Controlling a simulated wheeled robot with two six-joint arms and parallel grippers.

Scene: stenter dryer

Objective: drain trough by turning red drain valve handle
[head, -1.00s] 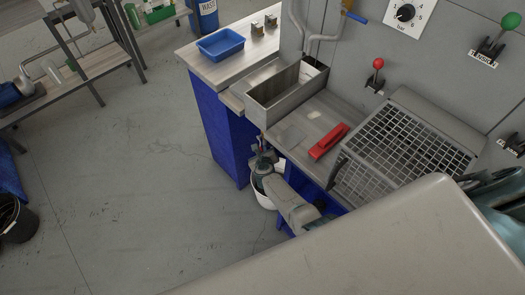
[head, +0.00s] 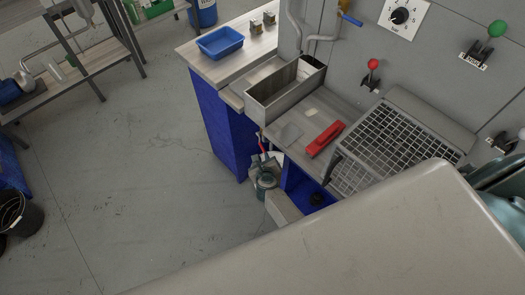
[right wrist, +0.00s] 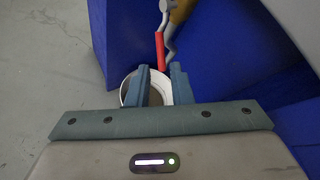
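The metal trough (head: 285,85) stands at the counter's edge. The red drain valve handle (head: 262,143) is below it, in front of the blue cabinet. In the right wrist view the red handle (right wrist: 160,50) points down from a metal valve fitting (right wrist: 168,15). My right gripper (head: 266,170) is just below the handle in the head view. In the right wrist view its fingers (right wrist: 162,75) are apart, with the handle's lower end showing at the gap between the tips. I cannot tell whether they touch it. My left gripper is not in view.
A white bucket (right wrist: 130,92) stands on the floor beyond the fingers. Blue cabinet walls (right wrist: 220,65) flank the valve closely. A red object (head: 325,139) and a wire basket (head: 385,145) are on the counter. The floor to the left is open.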

